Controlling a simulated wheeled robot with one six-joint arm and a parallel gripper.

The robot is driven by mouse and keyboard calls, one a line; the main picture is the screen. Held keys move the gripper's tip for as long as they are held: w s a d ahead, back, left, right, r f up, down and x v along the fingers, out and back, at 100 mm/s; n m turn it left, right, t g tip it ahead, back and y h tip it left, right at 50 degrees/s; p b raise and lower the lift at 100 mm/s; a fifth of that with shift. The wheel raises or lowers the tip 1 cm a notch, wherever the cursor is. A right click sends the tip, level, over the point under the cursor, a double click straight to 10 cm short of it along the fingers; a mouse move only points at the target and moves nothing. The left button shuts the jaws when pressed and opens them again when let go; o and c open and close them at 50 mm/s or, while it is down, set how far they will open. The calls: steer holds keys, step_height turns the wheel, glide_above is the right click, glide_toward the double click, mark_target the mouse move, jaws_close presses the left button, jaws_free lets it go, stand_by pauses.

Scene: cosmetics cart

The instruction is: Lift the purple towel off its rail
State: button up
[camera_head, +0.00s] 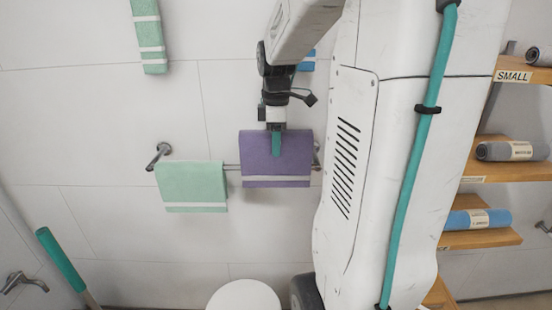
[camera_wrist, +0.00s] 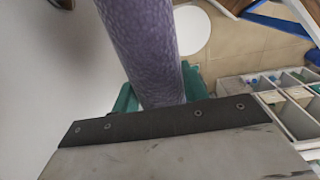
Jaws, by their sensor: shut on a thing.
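The purple towel (camera_head: 290,160), with a pale stripe near its lower edge, hangs in front of the wall rail (camera_head: 232,167). Its top edge shows clearly above the line of the rail, and its lower part hides the rail's right stretch. I cannot tell whether its back layer is clear of the rail. My gripper (camera_head: 276,146) points down and is shut on the towel's upper middle. In the wrist view the towel (camera_wrist: 145,45) runs as a folded purple roll between the teal fingers (camera_wrist: 160,92).
A green towel (camera_head: 190,185) hangs on the rail to the left. Another green towel (camera_head: 148,35) is higher up. Shelves (camera_head: 485,238) with rolled towels stand right. A round white top (camera_head: 243,296) is below. The wrist view shows a white compartmented tray (camera_wrist: 290,118).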

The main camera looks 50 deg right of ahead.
steer(key=r, duration=0.9)
steer(key=shift+s+a, duration=0.2)
steer(key=s+a, duration=1.1)
steer(key=a, duration=0.2)
steer(key=shift+s, duration=0.35)
steer(key=s+a, duration=0.3)
steer(key=s, duration=0.6)
steer(key=shift+s+r, duration=0.25)
steer(key=shift+r, duration=0.1)
